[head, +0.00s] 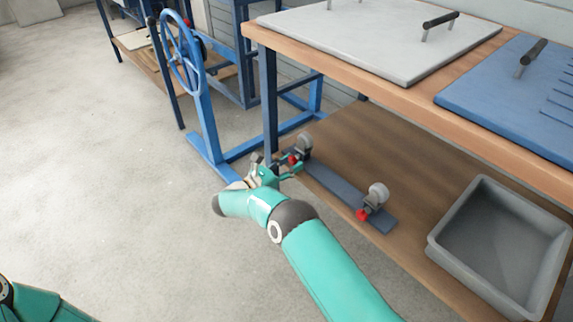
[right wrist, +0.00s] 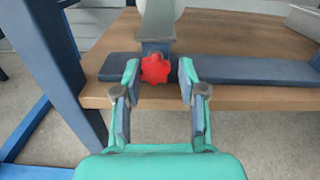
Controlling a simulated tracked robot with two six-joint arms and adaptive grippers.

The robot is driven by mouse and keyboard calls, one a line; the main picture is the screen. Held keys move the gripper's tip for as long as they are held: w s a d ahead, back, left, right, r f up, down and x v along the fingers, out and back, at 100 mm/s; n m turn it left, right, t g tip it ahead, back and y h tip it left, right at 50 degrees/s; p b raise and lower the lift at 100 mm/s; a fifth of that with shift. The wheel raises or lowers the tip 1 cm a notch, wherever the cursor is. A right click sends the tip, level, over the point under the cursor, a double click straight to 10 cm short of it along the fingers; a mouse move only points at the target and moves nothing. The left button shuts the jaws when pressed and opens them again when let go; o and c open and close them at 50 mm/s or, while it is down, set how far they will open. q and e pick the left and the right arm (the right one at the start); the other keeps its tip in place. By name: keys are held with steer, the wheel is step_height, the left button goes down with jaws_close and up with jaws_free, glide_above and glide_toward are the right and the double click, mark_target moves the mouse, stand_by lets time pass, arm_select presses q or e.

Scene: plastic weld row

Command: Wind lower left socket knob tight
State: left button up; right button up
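The lower left socket knob is red and lobed. It shows in the head view (head: 292,159) and in the right wrist view (right wrist: 155,69), at the front of a grey bracket near the left end of a blue-grey bar (head: 335,188) on the lower shelf. My right gripper (head: 280,170) is at this knob. A second red knob (head: 362,215) sits on the bar's right socket. My left gripper is out of view.
The wooden lower shelf (head: 400,165) holds a grey bin (head: 470,185) at the right. The table top (head: 410,95) overhangs above, and a blue table leg (head: 268,100) stands just left of the bar. A blue handwheel stand (head: 203,110) is behind left. Floor at left is clear.

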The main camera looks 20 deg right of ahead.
steer(key=shift+o, duration=0.9)
steer(key=shift+r, duration=0.1)
steer(key=shift+w, duration=0.1)
steer(key=shift+a, duration=0.35)
steer(key=v, duration=1.1)
steer(key=shift+a, duration=0.1)
